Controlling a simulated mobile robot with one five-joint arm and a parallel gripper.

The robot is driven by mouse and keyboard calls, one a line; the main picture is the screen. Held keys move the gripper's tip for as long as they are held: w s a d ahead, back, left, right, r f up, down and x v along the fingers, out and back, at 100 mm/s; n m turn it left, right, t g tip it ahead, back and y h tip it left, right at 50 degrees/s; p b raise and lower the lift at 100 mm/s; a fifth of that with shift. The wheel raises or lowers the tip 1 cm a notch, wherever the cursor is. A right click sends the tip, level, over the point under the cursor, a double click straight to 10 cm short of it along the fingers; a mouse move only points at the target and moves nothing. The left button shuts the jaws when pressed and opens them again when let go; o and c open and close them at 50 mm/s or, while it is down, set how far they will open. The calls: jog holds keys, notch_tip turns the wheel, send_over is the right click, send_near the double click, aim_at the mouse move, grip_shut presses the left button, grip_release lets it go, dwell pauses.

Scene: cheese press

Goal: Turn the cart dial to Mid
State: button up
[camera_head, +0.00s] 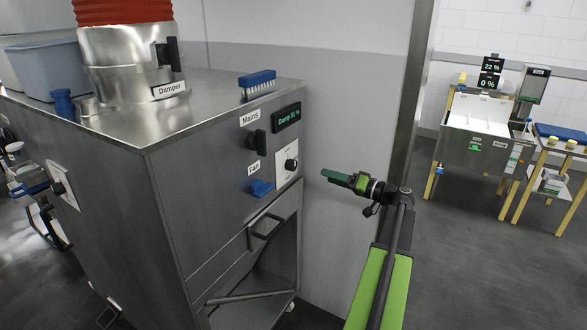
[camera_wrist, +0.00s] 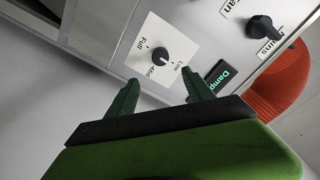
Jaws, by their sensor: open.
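The cart dial (camera_head: 291,165) is a small black knob on a white plate on the steel cart's front panel. In the wrist view the dial (camera_wrist: 160,54) has Full, Mid and Low printed around it. I cannot tell clearly which label its pointer faces. My gripper (camera_head: 328,174) is to the right of the dial in the head view, apart from the panel. In the wrist view my gripper (camera_wrist: 160,83) shows two dark green fingers spread apart, with nothing between them. The dial lies beyond the fingertips, roughly centred between them, untouched.
A drawer handle (camera_head: 265,231) sticks out below. A blue brush (camera_head: 257,84) lies on the cart top.

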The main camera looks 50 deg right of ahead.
aim_at(295, 166)
jog(key=x, duration=1.4)
jog(key=shift+w, duration=0.1)
jog(key=shift+c, duration=0.4)
grip_shut()
